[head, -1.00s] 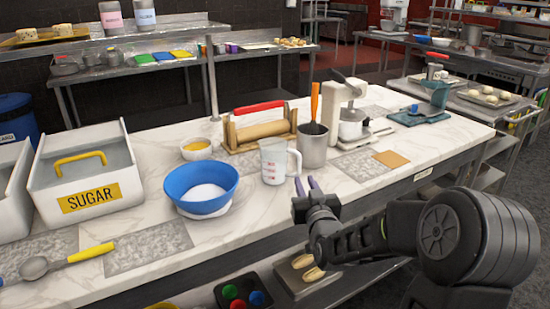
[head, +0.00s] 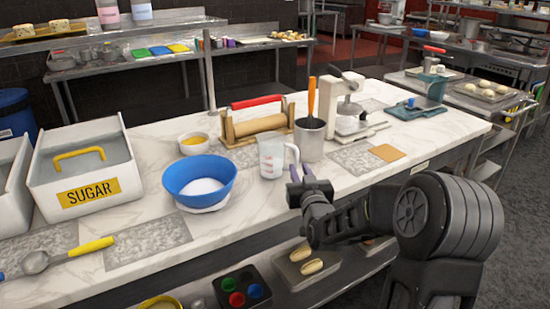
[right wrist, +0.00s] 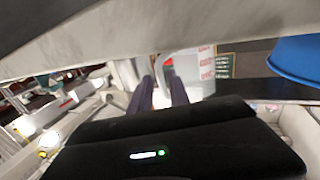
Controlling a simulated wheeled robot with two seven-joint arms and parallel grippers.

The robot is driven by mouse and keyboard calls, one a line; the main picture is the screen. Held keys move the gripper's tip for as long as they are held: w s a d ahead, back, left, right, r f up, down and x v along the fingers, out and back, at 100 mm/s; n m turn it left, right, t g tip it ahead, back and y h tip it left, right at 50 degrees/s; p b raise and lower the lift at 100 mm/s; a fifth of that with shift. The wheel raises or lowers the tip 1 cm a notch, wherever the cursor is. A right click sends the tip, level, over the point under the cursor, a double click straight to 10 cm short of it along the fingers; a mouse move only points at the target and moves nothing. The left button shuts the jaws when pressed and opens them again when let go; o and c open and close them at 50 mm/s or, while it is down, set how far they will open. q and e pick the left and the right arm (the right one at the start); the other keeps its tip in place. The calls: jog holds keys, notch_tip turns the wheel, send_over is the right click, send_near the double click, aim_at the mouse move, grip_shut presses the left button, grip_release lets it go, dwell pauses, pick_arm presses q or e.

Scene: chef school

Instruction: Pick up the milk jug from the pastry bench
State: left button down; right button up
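The milk jug (head: 270,160) is a translucent white measuring jug with red marks, upright on the marble-topped pastry bench (head: 255,213). Its handle is on its right side, facing my right gripper (head: 303,171). The gripper's two purple-grey fingers are apart, at the handle's lower right in the head view. In the right wrist view the open fingers (right wrist: 160,85) point toward the handle, with the jug's red-marked wall (right wrist: 207,63) just to the right. I cannot tell whether the handle is between the fingers. My left gripper is not in view.
A metal container (head: 310,140) with an orange-handled tool stands close behind the handle. A blue bowl (head: 200,181) is left of the jug; it also shows in the right wrist view (right wrist: 298,58). A rolling-pin stand (head: 257,128) is behind. The bench's front edge lies under my right forearm.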

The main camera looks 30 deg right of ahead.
aim_at(297, 164)
jog(key=x, duration=0.4)
jog(key=shift+w+d+p, duration=0.1)
jog(key=shift+w+p, duration=0.1)
jog(key=shift+p, duration=0.2)
grip_shut()
dwell(1.4)
